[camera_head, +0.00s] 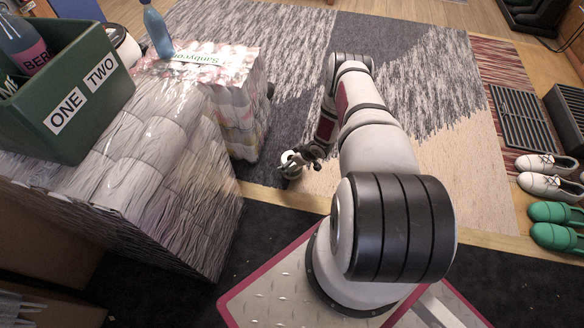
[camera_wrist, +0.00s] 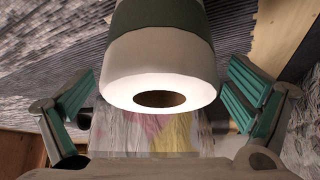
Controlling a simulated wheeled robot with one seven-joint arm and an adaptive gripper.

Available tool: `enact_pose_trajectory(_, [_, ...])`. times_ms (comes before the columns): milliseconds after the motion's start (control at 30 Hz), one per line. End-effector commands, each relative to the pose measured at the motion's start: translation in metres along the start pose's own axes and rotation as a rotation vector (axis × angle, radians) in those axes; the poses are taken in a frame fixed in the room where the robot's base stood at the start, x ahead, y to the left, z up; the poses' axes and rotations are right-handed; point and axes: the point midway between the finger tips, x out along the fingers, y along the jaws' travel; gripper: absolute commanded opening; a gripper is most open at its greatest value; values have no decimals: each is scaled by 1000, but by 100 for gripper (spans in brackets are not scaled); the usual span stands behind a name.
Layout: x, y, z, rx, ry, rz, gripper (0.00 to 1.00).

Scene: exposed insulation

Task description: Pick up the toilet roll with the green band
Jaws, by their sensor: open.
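The toilet roll with the green band (camera_wrist: 160,65) fills the upper middle of the wrist view. It is white with a dark green band, and its end with the round core hole faces my camera. In the head view the roll (camera_head: 289,158) is small, low by the carpet edge and partly hidden by my gripper (camera_head: 306,155). In the wrist view my gripper (camera_wrist: 168,108) is open, with one teal-padded finger on each side of the roll. Gaps show between the fingers and the roll, and the roll appears to lie beyond the fingertips or just between them; I cannot tell which.
Plastic-wrapped packs of rolls (camera_head: 170,150) stand left of my gripper, with a green crate (camera_head: 75,95) and a blue bottle (camera_head: 157,32) on top. Shoes (camera_head: 550,175) and dark grates (camera_head: 520,117) lie at the right. The patterned carpet (camera_head: 455,150) between is clear.

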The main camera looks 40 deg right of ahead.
Motion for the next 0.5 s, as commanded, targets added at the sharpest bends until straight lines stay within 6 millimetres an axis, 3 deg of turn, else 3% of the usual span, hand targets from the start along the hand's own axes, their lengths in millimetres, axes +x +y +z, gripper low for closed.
enact_pose_trajectory(200, [28, 0, 0, 0, 1, 0, 98])
enact_pose_trajectory(500, [33, 0, -2, 0, 1, 1, 98])
